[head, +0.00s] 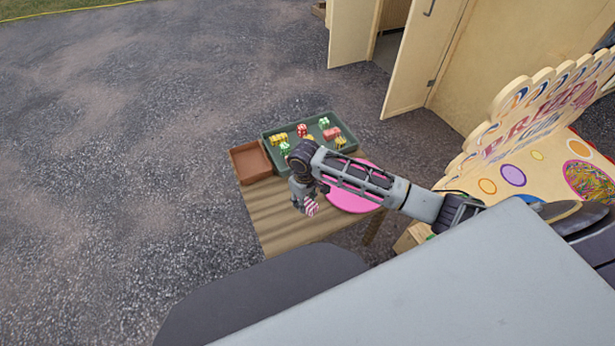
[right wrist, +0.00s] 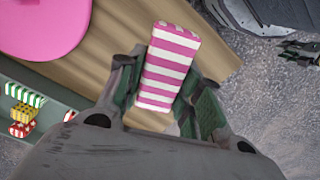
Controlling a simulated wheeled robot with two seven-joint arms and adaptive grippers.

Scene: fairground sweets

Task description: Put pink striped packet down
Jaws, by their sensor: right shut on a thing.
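The pink striped packet (right wrist: 168,66), pink and white, is held between the two fingers of my right gripper (right wrist: 160,100) in the right wrist view. In the head view the packet (head: 311,206) shows just below the right gripper (head: 304,200), over the wooden table (head: 277,230). The gripper is shut on it. The frames do not clearly show whether the packet touches the table top. A round pink plate or mat (head: 352,188) lies to the right of the gripper, partly hidden by my right arm. My left gripper is not in view.
A green tray (head: 264,139) with several striped packets stands at the table's far side. A brown empty box (head: 250,163) is left of it. The near left part of the table is bare. A prize stand (head: 500,150) rises at the right.

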